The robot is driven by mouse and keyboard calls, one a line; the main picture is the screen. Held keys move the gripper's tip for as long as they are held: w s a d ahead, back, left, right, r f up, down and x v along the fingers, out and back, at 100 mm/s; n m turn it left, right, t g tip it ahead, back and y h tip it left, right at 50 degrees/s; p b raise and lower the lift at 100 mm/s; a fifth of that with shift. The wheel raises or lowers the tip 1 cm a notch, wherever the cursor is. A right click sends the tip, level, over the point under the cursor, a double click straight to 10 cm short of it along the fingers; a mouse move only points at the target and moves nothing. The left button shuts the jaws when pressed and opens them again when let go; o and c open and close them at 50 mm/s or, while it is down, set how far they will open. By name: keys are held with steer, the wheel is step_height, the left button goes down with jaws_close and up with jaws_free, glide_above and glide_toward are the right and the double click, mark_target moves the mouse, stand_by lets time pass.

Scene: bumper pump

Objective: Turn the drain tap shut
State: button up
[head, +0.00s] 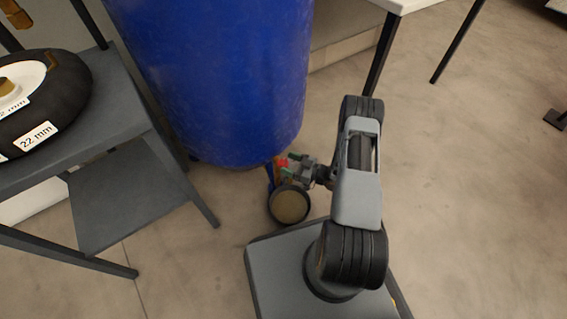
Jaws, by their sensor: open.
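A large blue drum (222,75) stands at the upper middle of the head view. The drain tap, with a small red handle (282,162), sits at the drum's lower front edge and is small in the picture. My gripper (290,166) is at the tap, reaching in from the right with its fingers close to the red handle. The fingers are open. I cannot tell whether they touch the handle or sit around it. A round container (289,204) with a tan inside is on the floor just below the tap. The tap's body is mostly hidden.
A dark grey shelf rack (110,130) stands at the left. A black ring-shaped item (75,92) labelled "22 mm" lies on it. A white-topped table (405,5) with black legs is at the upper right.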

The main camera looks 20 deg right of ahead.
steer(key=shift+x, duration=1.4)
steer(key=shift+c, duration=0.2)
steer(key=shift+b, duration=0.3)
steer(key=c, duration=0.9)
